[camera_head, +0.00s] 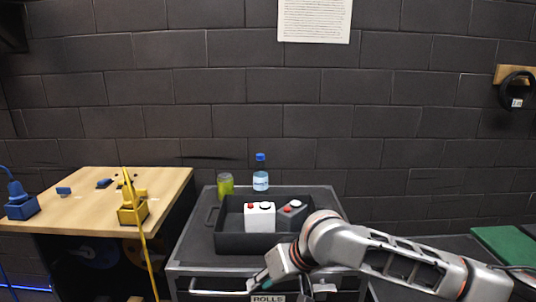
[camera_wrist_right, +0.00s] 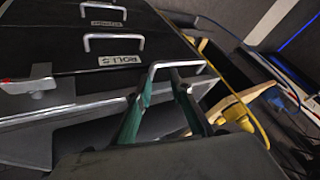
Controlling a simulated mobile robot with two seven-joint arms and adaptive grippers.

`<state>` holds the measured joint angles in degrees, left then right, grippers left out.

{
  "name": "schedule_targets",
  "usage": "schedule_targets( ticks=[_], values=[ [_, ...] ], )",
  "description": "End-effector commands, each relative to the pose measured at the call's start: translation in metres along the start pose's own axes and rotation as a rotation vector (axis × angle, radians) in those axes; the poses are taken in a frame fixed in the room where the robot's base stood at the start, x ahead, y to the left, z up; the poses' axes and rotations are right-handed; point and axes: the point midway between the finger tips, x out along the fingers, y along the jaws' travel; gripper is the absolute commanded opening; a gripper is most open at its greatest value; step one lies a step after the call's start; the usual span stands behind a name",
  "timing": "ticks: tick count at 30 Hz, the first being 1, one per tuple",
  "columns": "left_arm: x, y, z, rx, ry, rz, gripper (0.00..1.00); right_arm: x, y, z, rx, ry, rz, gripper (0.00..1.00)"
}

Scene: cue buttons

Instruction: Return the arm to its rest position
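My right arm (camera_head: 400,262) comes in from the right and bends down in front of the cart. My right gripper (camera_head: 262,280) is at the front of the cart's drawers, near the ROLLS label. In the right wrist view its two green-lined fingers (camera_wrist_right: 161,88) stand apart with nothing visibly gripped. A pale drawer handle shows just beyond the fingertips; I cannot tell whether they touch it. My left gripper is not in view.
The dark cart (camera_head: 190,262) carries a black tray (camera_head: 228,243) with a white button box (camera_head: 260,218) and a grey one (camera_head: 292,215). A bottle (camera_head: 261,175) and green jar (camera_head: 225,186) stand behind. A wooden table (camera_head: 85,215) is left, a green surface (camera_head: 510,245) right.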

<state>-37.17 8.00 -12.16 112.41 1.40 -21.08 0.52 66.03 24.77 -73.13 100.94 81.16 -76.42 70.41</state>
Motion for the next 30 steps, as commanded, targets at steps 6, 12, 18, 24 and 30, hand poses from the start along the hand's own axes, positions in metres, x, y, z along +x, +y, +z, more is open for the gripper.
schedule_targets(
  ticks=[6, 12, 18, 24, 30],
  values=[
    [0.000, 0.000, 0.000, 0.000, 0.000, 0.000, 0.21, 0.041, -0.037, 0.028, -0.026, 0.114, -0.167, 0.21],
    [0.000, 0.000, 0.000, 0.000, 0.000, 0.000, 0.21, 0.061, -0.043, 0.048, -0.020, 0.255, -0.238, 0.21],
    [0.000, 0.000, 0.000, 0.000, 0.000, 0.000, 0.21, 0.075, -0.023, 0.076, 0.004, 0.393, -0.221, 0.21],
    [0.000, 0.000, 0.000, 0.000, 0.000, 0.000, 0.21, 0.084, 0.019, 0.122, 0.020, 0.502, -0.117, 0.21],
    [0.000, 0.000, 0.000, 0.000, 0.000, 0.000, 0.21, 0.084, 0.075, 0.195, 0.005, 0.548, 0.060, 0.21]
  ],
)
